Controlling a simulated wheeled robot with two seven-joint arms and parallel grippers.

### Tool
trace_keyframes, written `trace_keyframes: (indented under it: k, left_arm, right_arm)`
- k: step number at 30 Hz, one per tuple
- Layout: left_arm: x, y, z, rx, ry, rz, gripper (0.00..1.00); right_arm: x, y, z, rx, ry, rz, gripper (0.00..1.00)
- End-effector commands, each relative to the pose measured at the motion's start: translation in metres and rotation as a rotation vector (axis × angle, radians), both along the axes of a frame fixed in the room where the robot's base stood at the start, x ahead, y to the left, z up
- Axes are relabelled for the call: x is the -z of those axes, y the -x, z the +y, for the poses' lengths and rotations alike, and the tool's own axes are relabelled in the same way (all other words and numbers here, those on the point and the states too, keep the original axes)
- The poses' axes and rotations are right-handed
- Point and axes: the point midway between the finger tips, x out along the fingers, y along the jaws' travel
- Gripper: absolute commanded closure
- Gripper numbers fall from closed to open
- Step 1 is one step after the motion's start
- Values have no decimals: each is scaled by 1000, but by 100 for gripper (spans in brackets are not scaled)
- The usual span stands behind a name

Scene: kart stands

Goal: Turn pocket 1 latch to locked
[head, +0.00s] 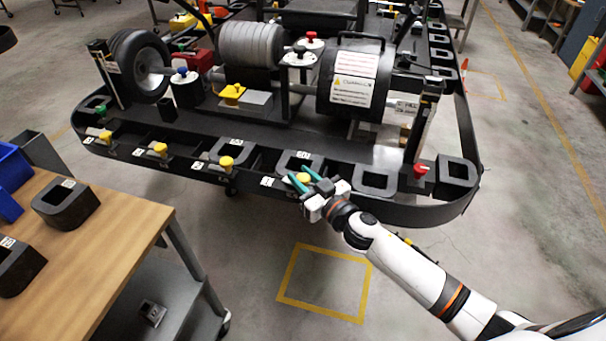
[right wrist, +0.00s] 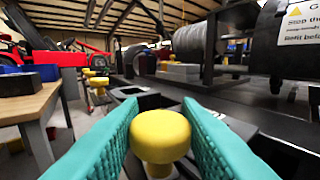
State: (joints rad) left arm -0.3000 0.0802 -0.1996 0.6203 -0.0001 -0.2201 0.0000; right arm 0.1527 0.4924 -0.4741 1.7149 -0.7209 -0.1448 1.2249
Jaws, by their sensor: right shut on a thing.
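My right gripper (head: 304,180) is at the front rim of the black kart (head: 440,213), with its teal fingers around a yellow latch knob (head: 303,177). In the right wrist view the round knob (right wrist: 160,135) sits between the two fingers (right wrist: 160,122), which are shut on it. The knob's base and lever are mostly hidden, so its turn angle cannot be told. More yellow knobs (head: 226,162) (head: 160,149) stand along the rim to the left. The small white pocket labels are too small to read surely. My left gripper is not in view.
A red knob (head: 421,171) stands right of the gripper, near a black block (head: 455,172). A wooden table (head: 100,225) with black blocks (head: 65,203) and a blue bin (head: 12,170) is at left. Open floor with a yellow square (head: 322,283) lies below the kart's edge.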

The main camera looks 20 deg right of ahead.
Motion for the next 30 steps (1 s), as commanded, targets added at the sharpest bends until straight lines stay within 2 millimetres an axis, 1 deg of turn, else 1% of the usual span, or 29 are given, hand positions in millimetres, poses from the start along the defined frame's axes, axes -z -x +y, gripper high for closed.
trace_keyframes:
  k: [5,15,21,25,30]
  left_arm:
    - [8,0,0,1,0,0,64]
    - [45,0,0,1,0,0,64]
    - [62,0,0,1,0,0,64]
    - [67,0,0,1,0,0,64]
    - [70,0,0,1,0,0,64]
  right_arm:
    - [3,1,2,158,-12,2,92]
    - [6,0,1,412,-9,2,92]
    - [4,0,0,504,-5,1,92]
    - [3,0,0,539,-3,1,92]
    - [1,0,0,558,2,0,92]
